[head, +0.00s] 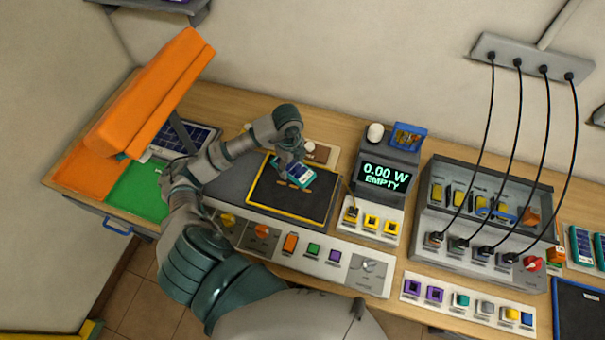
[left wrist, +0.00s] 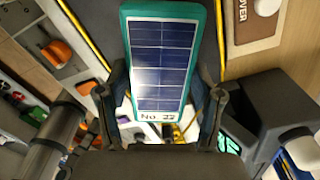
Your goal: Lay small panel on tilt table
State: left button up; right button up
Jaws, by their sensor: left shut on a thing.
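The small panel is a blue solar panel (head: 299,176) with a teal frame and a white label at one end. My left gripper (head: 289,164) is shut on it, above the black surface with a yellow border (head: 262,200), which looks like the tilt table. In the left wrist view the panel (left wrist: 162,60) stands out between the two fingers (left wrist: 162,108), its cells facing the camera. I cannot tell whether the panel touches the black surface. My right gripper is not in view.
A display (head: 384,176) right of the black surface reads 0.00 W EMPTY. A button strip (head: 331,256) runs along its front. A socket box (head: 478,222) with black cables stands right. A large orange slanted cover (head: 155,95) rises at left, near a green mat (head: 138,192).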

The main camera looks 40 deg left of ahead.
pick_arm(q)
send_over(294, 186)
notch_tip(294, 186, down, 4)
jog(key=shift+s+a+f, duration=0.1)
jog(key=shift+s, duration=0.05)
jog(key=shift+d+f+p, duration=0.25)
jog(key=shift+f+p, duration=0.05)
jog(key=shift+f, duration=0.35)
jog(key=f, duration=0.3)
jog(key=shift+w+f, duration=0.2)
jog(key=shift+f, duration=0.05)
jog(key=shift+a+f, duration=0.2)
jog(key=shift+a, duration=0.15)
jog(key=o, duration=1.3)
jog(key=shift+s+a, duration=0.1)
jog(key=shift+a, duration=0.05)
jog(key=shift+c, duration=0.2)
jog(key=shift+d, duration=0.2)
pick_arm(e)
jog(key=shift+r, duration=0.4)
pick_arm(q)
jog(key=shift+d, duration=0.1)
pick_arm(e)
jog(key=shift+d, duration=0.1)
